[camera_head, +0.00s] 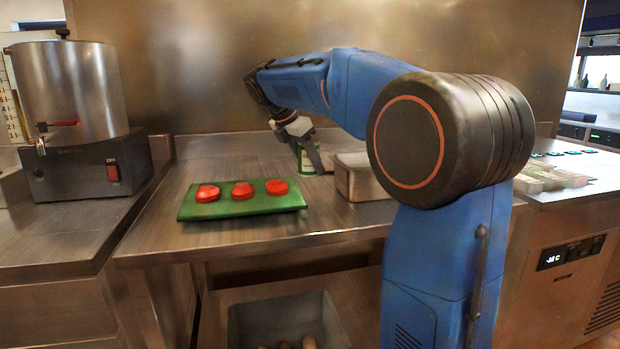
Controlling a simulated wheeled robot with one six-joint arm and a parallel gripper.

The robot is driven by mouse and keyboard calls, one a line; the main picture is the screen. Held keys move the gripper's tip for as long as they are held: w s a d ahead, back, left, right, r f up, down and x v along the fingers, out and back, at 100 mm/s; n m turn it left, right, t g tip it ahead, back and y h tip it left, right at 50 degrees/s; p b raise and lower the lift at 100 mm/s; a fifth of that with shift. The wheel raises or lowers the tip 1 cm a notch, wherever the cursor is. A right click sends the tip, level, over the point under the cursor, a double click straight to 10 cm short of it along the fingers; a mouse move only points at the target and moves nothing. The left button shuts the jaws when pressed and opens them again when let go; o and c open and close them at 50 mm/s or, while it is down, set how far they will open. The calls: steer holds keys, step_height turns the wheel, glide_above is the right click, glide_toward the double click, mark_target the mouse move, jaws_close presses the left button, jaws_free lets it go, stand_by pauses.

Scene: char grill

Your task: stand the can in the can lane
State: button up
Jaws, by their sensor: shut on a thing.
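A small can (306,163), pale with green bands, is upright at the back of the steel counter. My gripper (309,160) is over it with its fingers around its sides, shut on it. The can's base is at or very near the counter top; I cannot tell whether it touches. My gripper's fingers hide part of the can. I cannot make out the can lane for certain in this view.
A green board (243,213) with three red round slices (242,189) lies left of the can. A steel pan (358,188) stands close on the right. A metal urn (70,92) is at far left. Small containers (553,177) are at the right, beyond my arm.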

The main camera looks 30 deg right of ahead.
mark_target(310, 177)
steer(key=shift+f, duration=2.3)
steer(key=shift+f, duration=0.1)
steer(key=o, duration=1.3)
